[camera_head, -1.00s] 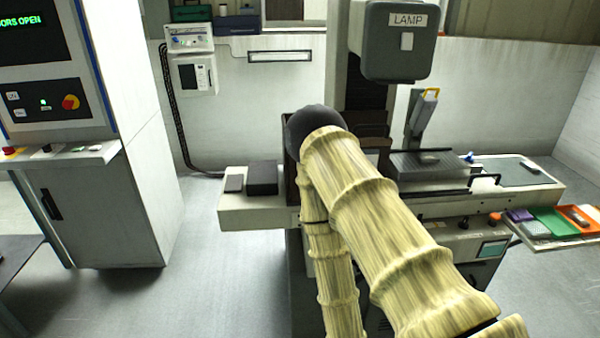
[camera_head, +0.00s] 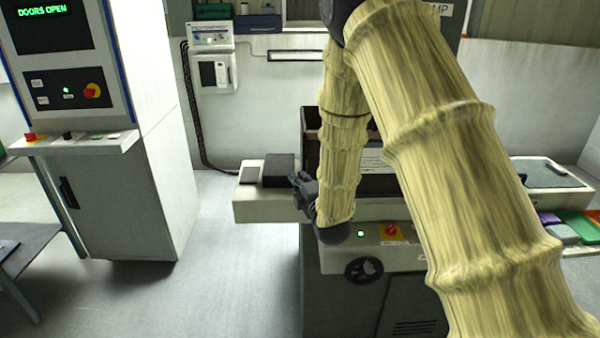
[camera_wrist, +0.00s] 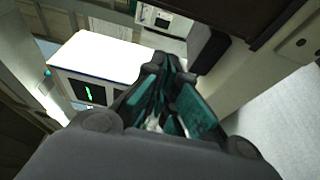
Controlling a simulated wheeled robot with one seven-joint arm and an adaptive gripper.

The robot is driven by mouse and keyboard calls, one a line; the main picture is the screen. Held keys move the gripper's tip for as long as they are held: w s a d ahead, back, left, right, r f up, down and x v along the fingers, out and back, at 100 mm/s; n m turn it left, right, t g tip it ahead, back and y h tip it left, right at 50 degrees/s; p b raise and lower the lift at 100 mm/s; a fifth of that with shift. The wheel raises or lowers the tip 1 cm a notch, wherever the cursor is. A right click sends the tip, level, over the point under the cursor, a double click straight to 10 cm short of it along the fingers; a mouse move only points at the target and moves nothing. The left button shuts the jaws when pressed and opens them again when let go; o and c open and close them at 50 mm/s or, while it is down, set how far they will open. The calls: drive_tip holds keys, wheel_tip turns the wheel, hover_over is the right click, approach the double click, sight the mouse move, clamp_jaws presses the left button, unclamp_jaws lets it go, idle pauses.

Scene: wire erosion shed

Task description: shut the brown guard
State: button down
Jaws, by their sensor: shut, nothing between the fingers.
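The brown guard (camera_head: 310,135) stands on the machine bed behind my forearm in the head view. Only its left part shows clearly; my arm hides much of the rest, and I cannot tell how far open it is. A dark brown edge at the top right of the wrist view (camera_wrist: 243,22) looks like part of it. My gripper (camera_head: 294,180) is shut and empty, at the front of the machine beside the guard's lower left. In the wrist view its teal-padded fingers (camera_wrist: 166,66) are together, apart from the brown edge.
A dark box (camera_head: 278,170) sits on the pale machine bed (camera_head: 262,206), close left of my gripper. A control panel with a red knob (camera_head: 391,230) and a handwheel (camera_head: 364,270) lie below. A cabinet (camera_head: 120,200) stands left, with open floor between.

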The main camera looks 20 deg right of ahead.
drive_tip(key=w+d+p, duration=0.3)
drive_tip(key=w+p, duration=0.2)
drive_tip(key=w, duration=0.3)
drive_tip(key=shift+w, duration=0.35)
drive_tip(key=shift+d, duration=0.2)
drive_tip(key=shift+a, duration=0.1)
